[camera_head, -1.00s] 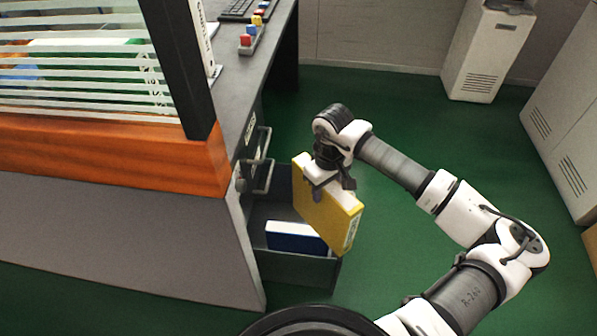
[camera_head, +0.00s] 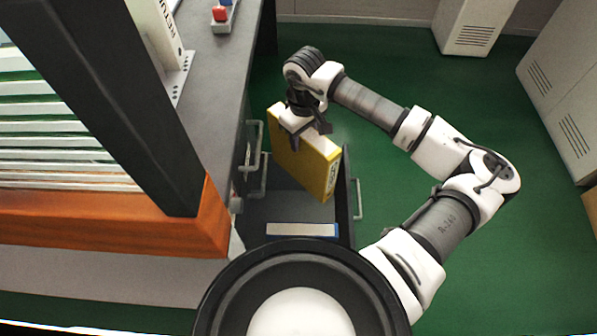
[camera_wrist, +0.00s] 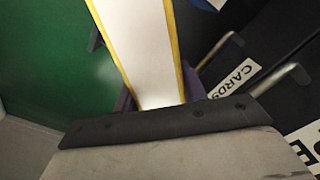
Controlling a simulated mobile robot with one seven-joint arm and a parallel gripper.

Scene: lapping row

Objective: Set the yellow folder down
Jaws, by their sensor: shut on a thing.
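The yellow folder (camera_head: 302,158) hangs upright from my gripper (camera_head: 304,132) in the head view, over the open drawer (camera_head: 270,207) of the desk. My gripper is shut on its top edge. In the wrist view the folder's white edge with yellow sides (camera_wrist: 143,45) runs up from between the fingers. The folder's lower end overlaps the drawer in the picture; whether it touches anything cannot be told.
A blue and white binder (camera_head: 302,230) lies in the drawer. The dark desk (camera_head: 222,75) with drawer handles (camera_head: 252,160) is at left, beside an orange-edged partition (camera_head: 205,215). Green floor (camera_head: 400,65) is clear to the right. White cabinets (camera_head: 475,25) stand at the back.

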